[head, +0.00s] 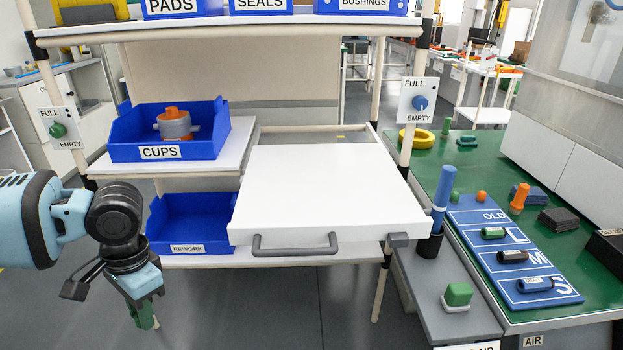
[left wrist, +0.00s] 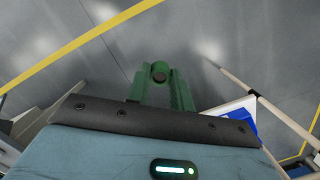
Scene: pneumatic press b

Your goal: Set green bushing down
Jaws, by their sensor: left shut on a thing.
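My left gripper (head: 144,300) hangs at the lower left of the head view, pointing down over open floor, left of the shelf rack. It is shut on the green bushing, which shows in the left wrist view as a green piece with a dark round middle (left wrist: 160,72). In the head view the bushing is hard to tell from the fingers. My right gripper is not in view.
A white drawer (head: 325,190) with a grey handle stands out from the rack. An empty blue REWORK bin (head: 190,222) and a CUPS bin (head: 165,152) are left of it. At right, a blue L/M/S mat (head: 470,221) holds several parts on a green bench.

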